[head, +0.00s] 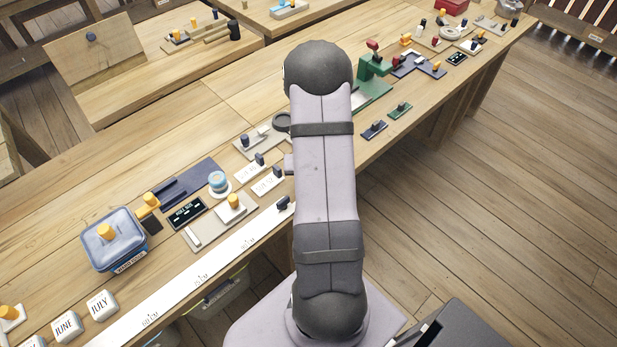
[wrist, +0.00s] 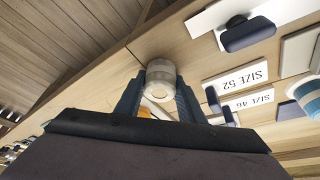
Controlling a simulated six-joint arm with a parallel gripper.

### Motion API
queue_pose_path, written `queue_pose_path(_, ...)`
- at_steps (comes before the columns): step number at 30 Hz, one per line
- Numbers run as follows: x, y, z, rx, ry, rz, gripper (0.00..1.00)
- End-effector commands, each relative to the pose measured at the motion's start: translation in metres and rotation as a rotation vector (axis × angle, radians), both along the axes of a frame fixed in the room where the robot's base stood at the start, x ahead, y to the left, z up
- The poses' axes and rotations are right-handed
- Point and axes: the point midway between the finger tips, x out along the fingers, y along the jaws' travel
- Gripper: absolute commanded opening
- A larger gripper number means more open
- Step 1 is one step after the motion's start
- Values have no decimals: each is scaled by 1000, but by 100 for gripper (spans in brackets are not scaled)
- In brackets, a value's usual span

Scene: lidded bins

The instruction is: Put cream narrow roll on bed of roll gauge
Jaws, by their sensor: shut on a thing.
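My gripper (wrist: 158,98) is shut on a cream roll (wrist: 160,72), seen in the wrist view with one finger on each side of it. The roll is a short pale cylinder with a round end towards the camera. In the head view my arm hides the gripper and this roll. A dark blue plate with a raised long part (head: 180,187) lies left of the arm in the head view, beside a black display (head: 187,212). It looks like the roll gauge, but I cannot be sure. Its bed looks empty.
A blue-striped roll (head: 218,182) stands on a pale disc. Two size cards (head: 250,172) (head: 267,184) with dark knobs lie between it and my arm. A long white ruler strip (head: 200,278) runs along the front edge. A blue lidded bin (head: 115,245) stands at left.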

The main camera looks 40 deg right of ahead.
Motion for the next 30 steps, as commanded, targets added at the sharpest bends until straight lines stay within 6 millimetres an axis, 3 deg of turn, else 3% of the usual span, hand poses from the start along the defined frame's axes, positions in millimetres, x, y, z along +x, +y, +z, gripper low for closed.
queue_pose_path(8, 0, 0, 8, 0, -1, -1, 9)
queue_pose_path(21, 0, 0, 70, 0, 0, 0, 9)
queue_pose_path(30, 0, 0, 97, -1, -1, 0, 9)
